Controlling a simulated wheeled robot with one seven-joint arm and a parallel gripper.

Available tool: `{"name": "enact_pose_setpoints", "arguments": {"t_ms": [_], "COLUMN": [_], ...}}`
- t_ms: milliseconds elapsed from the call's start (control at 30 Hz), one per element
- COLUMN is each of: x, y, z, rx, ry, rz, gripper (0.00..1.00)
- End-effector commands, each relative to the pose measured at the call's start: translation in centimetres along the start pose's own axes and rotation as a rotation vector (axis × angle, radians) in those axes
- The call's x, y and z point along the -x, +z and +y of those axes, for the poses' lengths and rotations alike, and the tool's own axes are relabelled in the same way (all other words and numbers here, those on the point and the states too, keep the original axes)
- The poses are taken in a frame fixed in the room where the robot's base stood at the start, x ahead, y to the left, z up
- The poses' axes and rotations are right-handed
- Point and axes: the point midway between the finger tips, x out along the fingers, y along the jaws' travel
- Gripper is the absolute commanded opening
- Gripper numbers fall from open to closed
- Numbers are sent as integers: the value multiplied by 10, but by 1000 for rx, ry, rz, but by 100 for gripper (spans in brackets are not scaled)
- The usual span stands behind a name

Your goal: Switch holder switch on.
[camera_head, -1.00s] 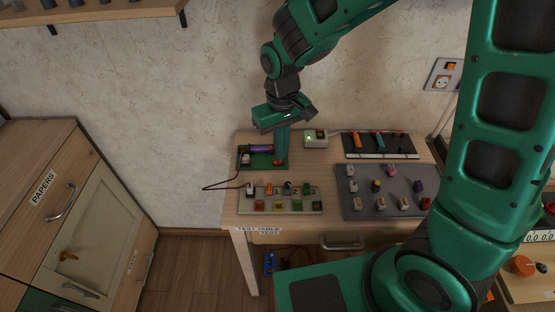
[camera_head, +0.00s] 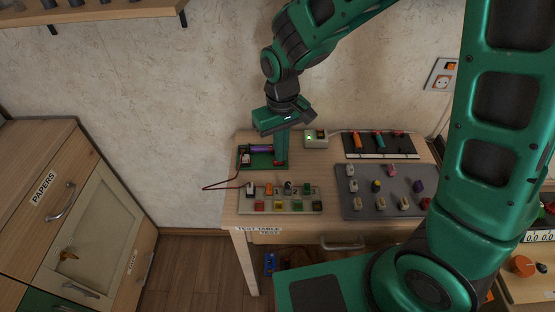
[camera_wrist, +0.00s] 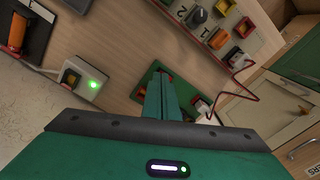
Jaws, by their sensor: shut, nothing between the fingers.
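The green battery holder (camera_head: 247,167) lies at the back left of the table, with a purple battery (camera_head: 261,149) in it. The holder's red switch (camera_head: 279,163) is at its right side. My gripper (camera_head: 281,161) points down with its fingers together and empty, its tips at the switch. The fingers partly cover the switch, and I cannot tell whether they touch it or which way it is set. In the wrist view, the fingers (camera_wrist: 160,80) reach over the holder, and a bit of red shows by the tips.
A white box with a lit green lamp (camera_head: 315,139) stands just right of the holder. In front is a board of switches and coloured buttons (camera_head: 280,207). A grey panel (camera_head: 352,207) and a dark board (camera_head: 380,153) lie to the right. A red wire (camera_head: 222,185) loops off the left edge.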

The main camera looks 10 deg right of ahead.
Motion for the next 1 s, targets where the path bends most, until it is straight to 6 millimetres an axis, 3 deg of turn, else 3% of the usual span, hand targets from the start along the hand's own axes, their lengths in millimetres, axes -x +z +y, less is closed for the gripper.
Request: {"name": "enact_pose_setpoints", "arguments": {"t_ms": [567,1000], "x": [-7,20], "y": [0,0], "z": [0,0], "rx": [0,0], "ry": [0,0], "rz": [-1,1], "gripper": [0,0]}}
